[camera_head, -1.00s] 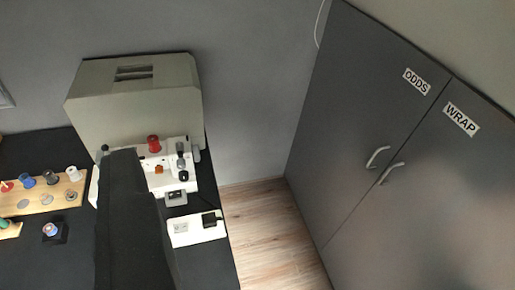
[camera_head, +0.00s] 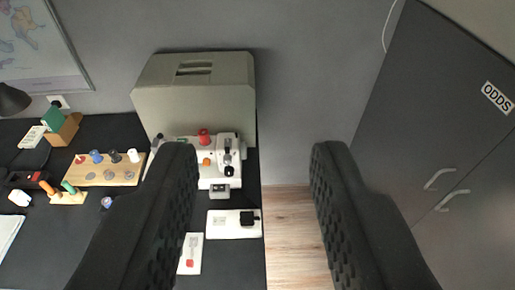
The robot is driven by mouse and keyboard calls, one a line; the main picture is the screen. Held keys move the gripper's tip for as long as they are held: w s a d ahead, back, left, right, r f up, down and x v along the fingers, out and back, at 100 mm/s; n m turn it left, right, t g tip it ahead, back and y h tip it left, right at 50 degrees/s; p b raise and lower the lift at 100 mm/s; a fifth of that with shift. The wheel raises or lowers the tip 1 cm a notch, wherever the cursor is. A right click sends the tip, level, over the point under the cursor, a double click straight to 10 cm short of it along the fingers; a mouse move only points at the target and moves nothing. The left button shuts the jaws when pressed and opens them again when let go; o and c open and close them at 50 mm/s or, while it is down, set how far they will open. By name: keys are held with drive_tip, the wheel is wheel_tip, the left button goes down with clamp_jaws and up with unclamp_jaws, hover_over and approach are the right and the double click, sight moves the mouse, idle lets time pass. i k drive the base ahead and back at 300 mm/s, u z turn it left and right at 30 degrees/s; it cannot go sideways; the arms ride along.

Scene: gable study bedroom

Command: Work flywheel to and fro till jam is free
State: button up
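A white sewing machine (camera_head: 215,176) stands on the black desk in front of a large beige-grey case, with a red spool (camera_head: 204,137) on top. At its right end are dark and silvery round parts (camera_head: 228,158); I cannot tell for certain which is the flywheel. My gripper (camera_head: 254,152) is open and empty, its two black fingers wide apart. The left finger overlaps the machine's left and lower part in the picture and hides some of it. The right finger is over the floor and cupboard side. No contact shows.
The beige-grey case (camera_head: 193,105) stands against the wall. A white power strip (camera_head: 226,224) with a black plug and a white switch plate (camera_head: 190,253) lie in front. A wooden spool rack (camera_head: 108,170) is left. A grey cupboard (camera_head: 440,130) stands right, beyond bare floor (camera_head: 290,235).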

sight(244, 148)
drive_tip(key=i, duration=0.95)
drive_tip(key=u, duration=0.05)
